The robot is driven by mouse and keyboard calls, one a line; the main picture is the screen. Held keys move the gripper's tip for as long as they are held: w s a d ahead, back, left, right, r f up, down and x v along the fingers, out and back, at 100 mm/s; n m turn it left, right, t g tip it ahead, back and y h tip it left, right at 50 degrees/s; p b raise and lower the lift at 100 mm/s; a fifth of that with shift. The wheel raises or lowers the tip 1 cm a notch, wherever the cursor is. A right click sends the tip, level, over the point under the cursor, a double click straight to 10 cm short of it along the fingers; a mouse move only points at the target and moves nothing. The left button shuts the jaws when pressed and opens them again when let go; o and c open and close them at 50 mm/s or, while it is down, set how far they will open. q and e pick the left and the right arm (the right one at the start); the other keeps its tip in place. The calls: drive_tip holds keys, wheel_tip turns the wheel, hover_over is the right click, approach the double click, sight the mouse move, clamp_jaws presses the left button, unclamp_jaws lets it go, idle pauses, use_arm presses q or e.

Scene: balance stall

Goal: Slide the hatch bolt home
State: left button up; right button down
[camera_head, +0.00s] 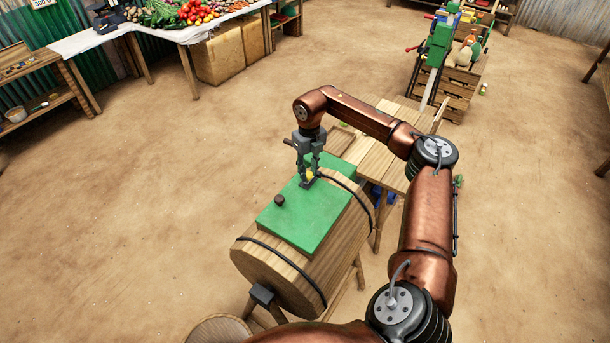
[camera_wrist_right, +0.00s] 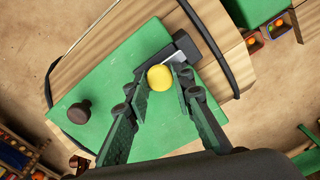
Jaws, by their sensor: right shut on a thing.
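The green hatch (camera_head: 305,225) lies on top of a wooden barrel (camera_head: 262,267); it also shows in the right wrist view (camera_wrist_right: 115,75). A dark round knob (camera_wrist_right: 79,112) stands on the hatch. The bolt's yellow knob (camera_wrist_right: 160,77) is near the hatch edge, beside a dark bracket (camera_wrist_right: 187,48). A thin metal rod shows between knob and bracket, partly hidden by a finger. My right gripper (camera_head: 308,181) reaches down from above, shut on the yellow knob, with a finger on either side. How far the rod enters the bracket is unclear. My left gripper is not in view.
Dark hoops (camera_head: 294,264) circle the barrel, which rests on a wooden stand. A wooden table (camera_head: 385,158) stands behind it. Farther off are a produce stall (camera_head: 150,30) and stacked crates (camera_head: 449,95). The sandy floor left of the barrel is clear.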

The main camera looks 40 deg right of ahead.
sight(309, 173)
drive_tip(key=shift+d+r, duration=0.15)
drive_tip(key=shift+d, duration=0.1)
drive_tip(key=c, duration=2.1)
unclamp_jaws()
drive_tip(key=o, duration=0.4)
drive_tip(key=shift+d, duration=0.1)
drive_tip(key=shift+o, duration=0.2)
wheel_tip(309, 173, up, 12)
